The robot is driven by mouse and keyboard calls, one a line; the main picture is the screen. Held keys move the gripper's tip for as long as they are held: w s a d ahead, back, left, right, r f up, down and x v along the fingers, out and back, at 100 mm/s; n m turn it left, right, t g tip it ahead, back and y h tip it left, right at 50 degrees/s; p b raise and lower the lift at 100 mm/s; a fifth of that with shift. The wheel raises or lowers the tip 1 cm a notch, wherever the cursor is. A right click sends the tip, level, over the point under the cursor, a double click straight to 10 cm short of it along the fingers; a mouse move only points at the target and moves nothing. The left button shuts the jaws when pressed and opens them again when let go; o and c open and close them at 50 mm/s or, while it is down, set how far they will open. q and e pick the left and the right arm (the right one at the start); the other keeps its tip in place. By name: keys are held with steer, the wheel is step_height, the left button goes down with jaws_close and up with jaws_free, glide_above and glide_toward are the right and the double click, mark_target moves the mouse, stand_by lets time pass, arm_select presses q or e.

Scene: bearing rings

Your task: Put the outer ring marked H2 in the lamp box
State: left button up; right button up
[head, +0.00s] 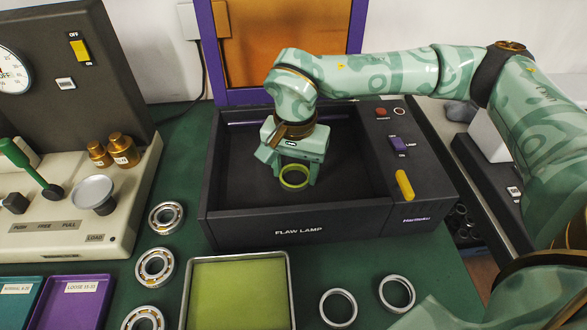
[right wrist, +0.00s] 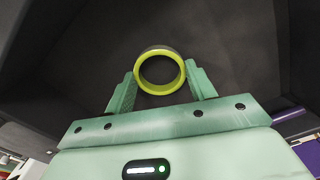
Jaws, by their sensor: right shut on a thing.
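A yellow-green ring (head: 294,177) is between the fingers of my right gripper (head: 295,175), inside the walls of the black lamp box (head: 345,220) labelled FLAW LAMP. In the right wrist view the ring (right wrist: 160,71) sits between the two fingertips (right wrist: 160,78), which touch it from both sides. No H2 mark is readable on it. I cannot tell whether the ring touches the box floor. My left gripper is not in view.
Two plain steel rings, a left one (head: 338,307) and a right one (head: 397,293), lie before the box. A green-lined tray (head: 288,262) stands left of them. Bearings (head: 155,267) line the bench beside a gauge stand (head: 125,215). A yellow handle (head: 404,185) sits on the box's right panel.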

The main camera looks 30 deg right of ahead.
mark_target(295, 175)
steer(key=shift+s+r, duration=0.1)
steer(key=shift+r, duration=0.05)
steer(key=o, duration=1)
arm_select(q)
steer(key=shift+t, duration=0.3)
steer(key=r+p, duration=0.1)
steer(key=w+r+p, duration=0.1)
steer(key=p, duration=0.1)
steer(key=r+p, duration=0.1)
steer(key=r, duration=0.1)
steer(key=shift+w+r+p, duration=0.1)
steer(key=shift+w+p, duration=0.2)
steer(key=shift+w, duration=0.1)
arm_select(e)
step_height(295, 175, up, 12)
steer(key=shift+r, duration=0.1)
